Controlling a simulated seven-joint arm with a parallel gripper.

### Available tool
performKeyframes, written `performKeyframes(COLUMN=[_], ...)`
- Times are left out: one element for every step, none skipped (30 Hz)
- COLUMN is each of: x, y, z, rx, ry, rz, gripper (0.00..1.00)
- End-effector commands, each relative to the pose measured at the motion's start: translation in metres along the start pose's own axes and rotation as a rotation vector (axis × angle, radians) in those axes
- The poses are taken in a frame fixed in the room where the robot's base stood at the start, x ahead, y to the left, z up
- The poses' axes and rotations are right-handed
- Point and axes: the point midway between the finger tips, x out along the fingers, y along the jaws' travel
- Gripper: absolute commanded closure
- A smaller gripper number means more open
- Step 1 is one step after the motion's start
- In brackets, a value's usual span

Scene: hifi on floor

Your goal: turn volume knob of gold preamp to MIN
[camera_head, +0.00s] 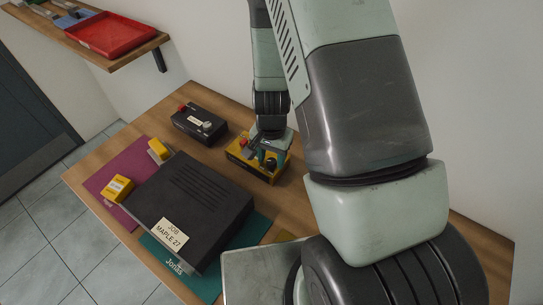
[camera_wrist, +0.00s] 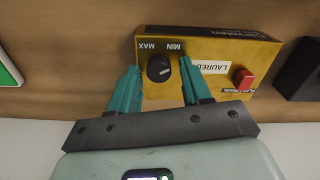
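The gold preamp (camera_wrist: 215,42) lies on the wooden table, its labels upside down in the wrist view. Its black volume knob (camera_wrist: 159,68) has a small pale mark; MAX is printed at its upper left and MIN at its upper right. My gripper (camera_wrist: 160,69) has its teal fingers on either side of the knob, with gaps visible on both sides. A LAUREL label and a red button (camera_wrist: 243,78) sit to the right of the knob. In the head view, my gripper (camera_head: 268,155) partly covers the gold preamp (camera_head: 240,160).
A black box (camera_head: 199,124) with red and white parts stands at the back left of the preamp. A large dark unit (camera_head: 190,205) labelled JOB MAPLE 27 lies left of it, near a purple mat (camera_head: 128,216) and green mat (camera_head: 205,287). A red tray (camera_head: 110,34) sits on a shelf.

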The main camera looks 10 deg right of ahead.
Motion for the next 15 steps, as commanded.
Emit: performKeyframes(x=[0.000,0.000,0.000,0.000,0.000,0.000,0.000,0.000,-0.001,-0.002,-0.004,-0.007,-0.011,-0.015,-0.022], y=[0.000,0.000,0.000,0.000,0.000,0.000,0.000,0.000,0.000,0.000,0.000,0.000,0.000,0.000,0.000], z=[0.000,0.000,0.001,0.001,0.001,0.001,0.001,0.001,0.001,0.001,0.001,0.000,0.000,0.000,0.000], rx=[0.000,0.000,0.000,0.000,0.000,0.000,0.000,0.000,0.000,0.000,0.000,-0.001,-0.001,-0.001,-0.001], ry=[-0.001,-0.001,-0.001,-0.002,-0.002,-0.002,-0.002,-0.002,-0.002,-0.002,-0.001,0.000,0.001,0.001,0.001], rz=[0.000,0.001,0.001,0.001,0.001,0.001,0.001,0.001,0.001,0.001,0.001,0.000,0.000,0.000,-0.001], gripper=[0.46,0.46,0.46,0.46,0.46,0.46,0.46,0.46,0.46,0.46,0.46,0.46,0.46,0.46,0.46])
